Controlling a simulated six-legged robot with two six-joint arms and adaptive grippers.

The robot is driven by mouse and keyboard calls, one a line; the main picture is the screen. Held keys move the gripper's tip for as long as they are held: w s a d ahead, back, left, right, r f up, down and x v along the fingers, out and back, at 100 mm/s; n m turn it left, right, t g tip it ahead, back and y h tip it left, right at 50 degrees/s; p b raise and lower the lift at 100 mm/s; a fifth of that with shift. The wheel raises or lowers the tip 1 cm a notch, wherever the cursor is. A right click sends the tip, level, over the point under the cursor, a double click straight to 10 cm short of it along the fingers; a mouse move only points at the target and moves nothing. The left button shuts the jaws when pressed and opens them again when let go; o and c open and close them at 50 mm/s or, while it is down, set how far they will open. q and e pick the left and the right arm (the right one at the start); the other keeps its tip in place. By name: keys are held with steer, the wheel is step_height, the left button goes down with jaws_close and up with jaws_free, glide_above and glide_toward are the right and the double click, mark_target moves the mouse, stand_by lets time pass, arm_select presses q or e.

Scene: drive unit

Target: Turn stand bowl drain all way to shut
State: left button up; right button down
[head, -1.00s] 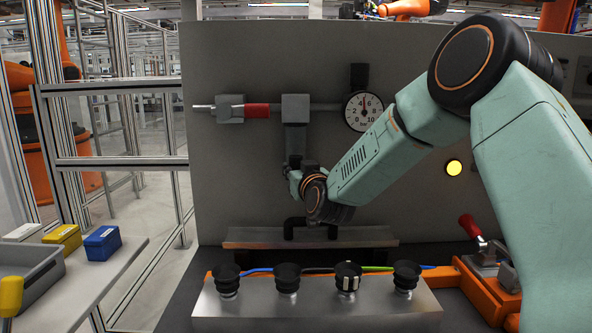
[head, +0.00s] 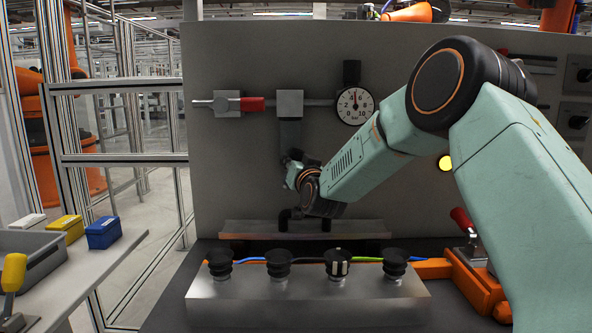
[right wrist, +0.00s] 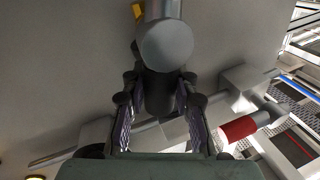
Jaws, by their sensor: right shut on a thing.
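The stand's grey bowl (head: 290,135) hangs below a square block on the pipe along the upright panel. My right gripper (head: 292,163) is at the bowl's lower end, reaching up from below right. In the right wrist view my right gripper's two fingers (right wrist: 156,100) are closed on a dark part (right wrist: 158,92), which I take to be the bowl drain. A light grey rounded cylinder (right wrist: 165,43) shows just past the fingertips. The drain is hidden by the gripper in the head view, and its turned angle cannot be read. My left gripper is not in view.
A red-handled valve (head: 250,104) sits left of the bowl, a dial gauge (head: 355,106) right. Below are a metal ledge with a black handle (head: 284,220) and a steel box (head: 300,304) with several black knobs. A side table (head: 110,262) stands at left.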

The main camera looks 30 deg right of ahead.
steer(key=m+b, duration=0.1)
steer(key=d+f+m+b, duration=0.1)
steer(key=shift+s+m+h, duration=0.25)
steer(key=shift+m+h, duration=0.15)
steer(key=shift+s+d+f+m+h+b, duration=0.2)
steer(key=shift+f+m+h+b, duration=0.45)
steer(key=shift+m+b, duration=1.35)
steer(key=shift+s+d+f+m+h+b, duration=0.25)
steer(key=shift+m+h+b, duration=0.7)
steer(key=shift+m, duration=1.85)
steer(key=shift+s+d+f+m+h+b, duration=0.1)
steer(key=shift+d+f+m+h+b, duration=0.4)
steer(key=shift+m+b, duration=1.55)
steer(key=shift+a+f+m+h+p, duration=0.2)
steer(key=shift+m+h+p, duration=0.1)
steer(key=shift+m, duration=0.25)
steer(key=c, duration=1.1)
jaws_free()
steer(key=shift+w, duration=0.15)
steer(key=shift+o, duration=0.4)
